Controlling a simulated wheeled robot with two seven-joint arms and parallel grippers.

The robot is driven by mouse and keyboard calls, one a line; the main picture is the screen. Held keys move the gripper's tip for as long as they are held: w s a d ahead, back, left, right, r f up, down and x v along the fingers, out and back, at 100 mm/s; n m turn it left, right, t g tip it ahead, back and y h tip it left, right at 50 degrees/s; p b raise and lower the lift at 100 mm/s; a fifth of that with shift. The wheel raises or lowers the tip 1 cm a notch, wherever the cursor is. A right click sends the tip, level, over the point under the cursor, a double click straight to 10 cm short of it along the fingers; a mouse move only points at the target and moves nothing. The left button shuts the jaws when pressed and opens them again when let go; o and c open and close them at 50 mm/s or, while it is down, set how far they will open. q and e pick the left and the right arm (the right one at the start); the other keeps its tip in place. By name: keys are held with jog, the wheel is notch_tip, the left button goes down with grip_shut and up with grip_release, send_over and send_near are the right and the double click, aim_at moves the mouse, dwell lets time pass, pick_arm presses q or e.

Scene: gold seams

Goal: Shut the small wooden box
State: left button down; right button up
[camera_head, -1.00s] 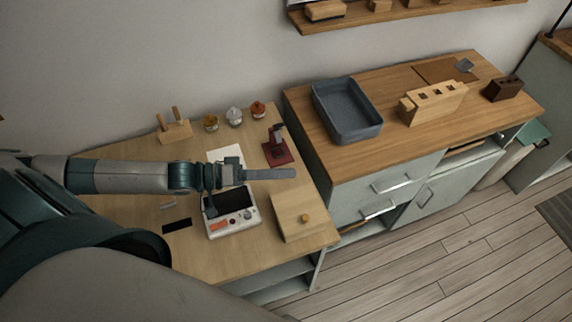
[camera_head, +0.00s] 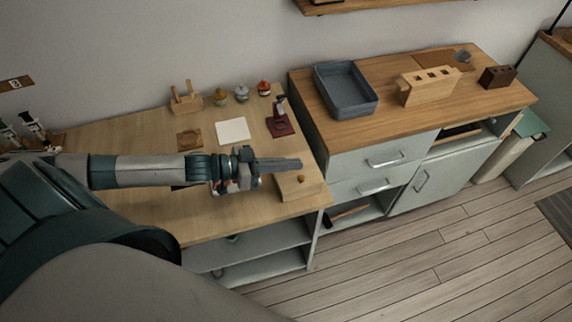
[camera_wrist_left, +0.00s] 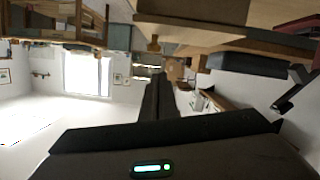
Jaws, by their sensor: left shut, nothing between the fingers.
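The small wooden box (camera_head: 290,190) is a low, pale box with a round orange-brown knob (camera_head: 301,178), at the table's right front corner. The gripper covers part of its top, so I cannot tell for sure whether its lid is fully down. My left gripper (camera_head: 298,164) is shut and empty, fingers pointing right, just above the box's far side in the picture. In the left wrist view the shut dark fingers (camera_wrist_left: 155,82) reach up toward the knob (camera_wrist_left: 153,45), with a visible gap. My right gripper is not in view.
A dark red stand (camera_head: 281,125), a white sheet (camera_head: 233,131) and several small jars are behind the arm. A mostly hidden device (camera_head: 222,187) is under my wrist. A higher cabinet with a grey tray (camera_head: 345,92) stands at right.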

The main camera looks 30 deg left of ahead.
aim_at(291, 185)
pick_arm(q)
jog(key=shift+s+d+f, duration=0.35)
jog(key=shift+d+f, duration=0.05)
jog(key=shift+f, duration=0.2)
jog(key=shift+s+d+f, duration=0.15)
jog(key=shift+d+f, duration=0.05)
jog(key=shift+f, duration=0.55)
jog(key=shift+s+d, duration=0.1)
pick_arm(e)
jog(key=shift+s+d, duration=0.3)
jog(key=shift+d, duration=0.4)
pick_arm(q)
jog(key=shift+f, duration=0.2)
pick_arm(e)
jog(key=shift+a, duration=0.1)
pick_arm(q)
jog(key=shift+s+r, duration=0.1)
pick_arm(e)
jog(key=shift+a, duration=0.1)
